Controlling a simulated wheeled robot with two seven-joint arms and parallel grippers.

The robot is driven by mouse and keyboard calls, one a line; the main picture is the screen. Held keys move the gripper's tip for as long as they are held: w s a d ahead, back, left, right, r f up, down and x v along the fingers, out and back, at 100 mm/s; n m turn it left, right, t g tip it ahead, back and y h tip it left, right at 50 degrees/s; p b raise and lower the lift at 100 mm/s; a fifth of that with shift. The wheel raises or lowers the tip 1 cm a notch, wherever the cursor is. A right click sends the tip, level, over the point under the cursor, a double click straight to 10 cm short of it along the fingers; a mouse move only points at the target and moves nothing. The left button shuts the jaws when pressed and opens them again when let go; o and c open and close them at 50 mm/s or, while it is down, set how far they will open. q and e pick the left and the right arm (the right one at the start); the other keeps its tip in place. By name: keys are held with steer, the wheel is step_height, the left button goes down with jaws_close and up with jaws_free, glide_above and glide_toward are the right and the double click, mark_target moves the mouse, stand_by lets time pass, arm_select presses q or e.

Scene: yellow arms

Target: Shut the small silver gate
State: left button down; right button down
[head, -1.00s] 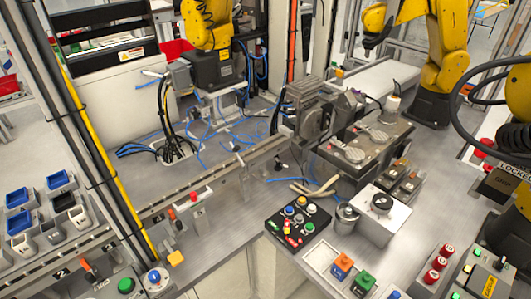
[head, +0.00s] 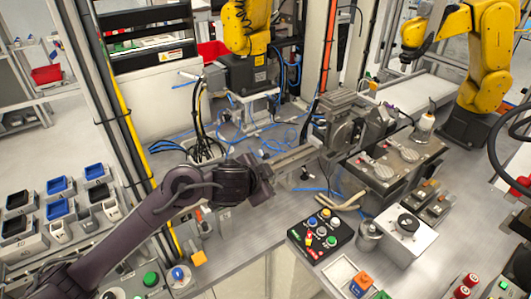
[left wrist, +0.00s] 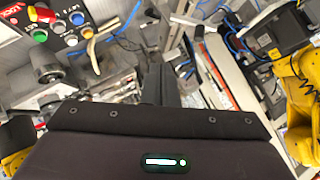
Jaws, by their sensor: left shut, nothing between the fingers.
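My left arm reaches in from the lower left of the head view. Its dark left gripper (head: 266,180) is over the near end of the silver rail (head: 295,159) in the middle of the bench. In the left wrist view, dark shut fingers (left wrist: 161,82) show above the wrist housing, with nothing seen between them. I cannot clearly pick out the small silver gate; the arm covers part of the rail area, so it may be hidden. Whether the gripper touches the rail I cannot tell. My right gripper is in neither view.
A black button panel (head: 320,234) sits right of the gripper on the bench, beside a grey box with a black knob (head: 408,223). Blue cables (head: 275,135) lie behind the rail. Yellow robot arms (head: 487,60) stand at the back. Grey bench shows below the gripper.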

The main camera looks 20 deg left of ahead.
arm_select(q)
step_height(320, 180, up, 6)
steer(key=w+a+m, duration=0.1)
steer(key=a, duration=0.1)
steer(key=a+f+x, duration=0.1)
steer(key=a+x, duration=0.2)
steer(key=x, duration=0.9)
steer(key=shift+w+f+t+y+p, duration=0.2)
steer(key=shift+t+y+p, duration=0.1)
steer(key=shift+t, duration=0.1)
steer(key=shift+d, duration=0.1)
steer(key=shift+w, duration=0.1)
